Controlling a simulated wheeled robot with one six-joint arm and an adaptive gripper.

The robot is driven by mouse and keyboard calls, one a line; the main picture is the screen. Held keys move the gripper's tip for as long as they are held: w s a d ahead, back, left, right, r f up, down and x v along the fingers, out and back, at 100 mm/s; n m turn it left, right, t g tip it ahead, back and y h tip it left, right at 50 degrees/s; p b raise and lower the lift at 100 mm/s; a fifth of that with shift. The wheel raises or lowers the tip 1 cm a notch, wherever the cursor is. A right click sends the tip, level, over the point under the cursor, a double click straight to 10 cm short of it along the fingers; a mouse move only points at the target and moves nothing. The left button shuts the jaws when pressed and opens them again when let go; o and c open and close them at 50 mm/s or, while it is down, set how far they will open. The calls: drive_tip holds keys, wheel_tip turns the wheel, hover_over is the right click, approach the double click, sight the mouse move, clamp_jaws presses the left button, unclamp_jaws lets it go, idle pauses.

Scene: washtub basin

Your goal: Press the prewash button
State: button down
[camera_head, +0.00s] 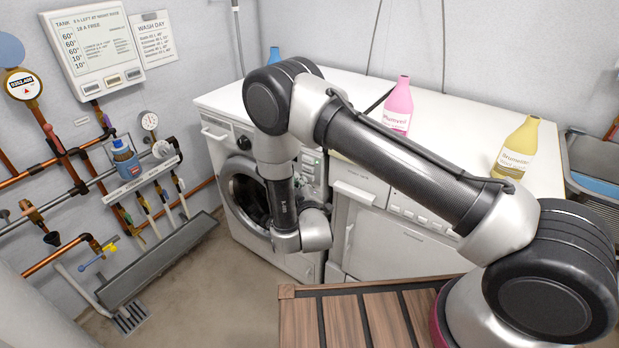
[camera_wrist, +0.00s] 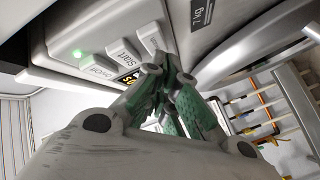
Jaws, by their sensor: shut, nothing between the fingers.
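The white washing machine (camera_head: 222,150) stands against the back wall with its round door (camera_head: 243,195) partly behind my arm. Its button panel (camera_head: 312,165) shows just right of my wrist. In the wrist view, a row of pale buttons includes one (camera_wrist: 97,68) beside a lit green lamp, one that seems to read "Start" (camera_wrist: 122,52), and another (camera_wrist: 152,38) nearest my fingers. I cannot tell which is prewash. My gripper (camera_wrist: 155,72) is shut and empty, its green fingertips close below the panel; contact is unclear.
A pink bottle (camera_head: 398,105) and a yellow bottle (camera_head: 516,148) stand on the white worktop (camera_head: 450,125); a blue bottle (camera_head: 274,55) is farther back. Pipes (camera_head: 75,170) line the left wall. A slatted wooden surface (camera_head: 370,318) is in front. Floor at left is mostly clear.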

drive_tip(key=shift+w+d, duration=0.2)
drive_tip(key=shift+w, duration=0.1)
idle(0.4)
drive_tip(key=shift+s, duration=0.1)
drive_tip(key=shift+s+a, duration=0.5)
drive_tip(key=shift+s, duration=0.15)
drive_tip(key=s+a, duration=0.3)
drive_tip(key=s, duration=0.1)
drive_tip(key=shift+s+a, duration=0.35)
